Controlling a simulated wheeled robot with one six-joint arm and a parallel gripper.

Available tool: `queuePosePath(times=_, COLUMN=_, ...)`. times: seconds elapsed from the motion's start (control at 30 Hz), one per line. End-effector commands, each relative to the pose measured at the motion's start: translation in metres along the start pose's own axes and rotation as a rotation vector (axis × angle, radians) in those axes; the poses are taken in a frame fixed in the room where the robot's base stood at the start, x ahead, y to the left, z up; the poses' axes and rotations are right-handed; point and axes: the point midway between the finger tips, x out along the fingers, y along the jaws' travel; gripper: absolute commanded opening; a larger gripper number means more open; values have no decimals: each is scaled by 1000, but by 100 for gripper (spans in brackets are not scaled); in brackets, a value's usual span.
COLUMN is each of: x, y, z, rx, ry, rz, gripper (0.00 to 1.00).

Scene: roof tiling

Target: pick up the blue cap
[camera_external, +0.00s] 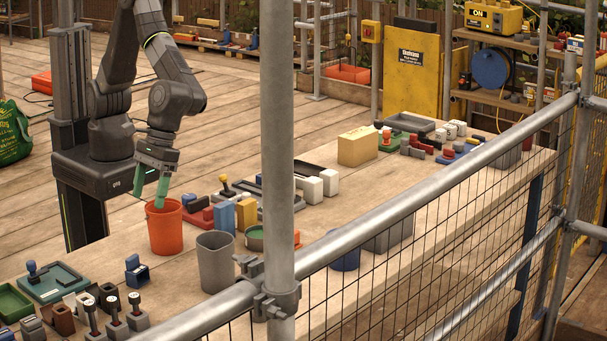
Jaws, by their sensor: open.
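My gripper (151,193) points down with its two green fingers apart, at the orange bucket (166,232). One fingertip is at the bucket's rim and seems to reach just inside it; the other is at its left, behind it. Nothing shows between the fingers. I cannot tell for sure which thing is the blue cap. A small dark blue piece (137,270) stands on the table in front of the bucket, to its left. A lighter blue block (224,217) stands right of the bucket. The bucket's inside is mostly hidden.
A grey bin (216,262) stands right of the bucket. A teal tray (57,283) and several small blocks and stamps are at the front left. A cardboard-coloured box (357,146) stands farther back. A scaffold pole (277,120) and rail hide part of the table.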

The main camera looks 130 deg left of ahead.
Motion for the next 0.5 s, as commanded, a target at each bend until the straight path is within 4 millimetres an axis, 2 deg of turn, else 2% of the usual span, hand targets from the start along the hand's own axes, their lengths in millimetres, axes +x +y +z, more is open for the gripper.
queuePosePath(times=0.03, x=15, y=-6, z=5, rx=82, ry=29, rz=-1, gripper=72)
queuePosePath(times=0.2, x=50, y=-27, z=25, rx=494, ry=199, rz=-4, gripper=72)
queuePosePath(times=0.3, x=64, y=-37, z=37, rx=750, ry=317, rz=-5, gripper=72)
queuePosePath(times=0.5, x=73, y=-46, z=56, rx=1131, ry=523, rz=-6, gripper=72)
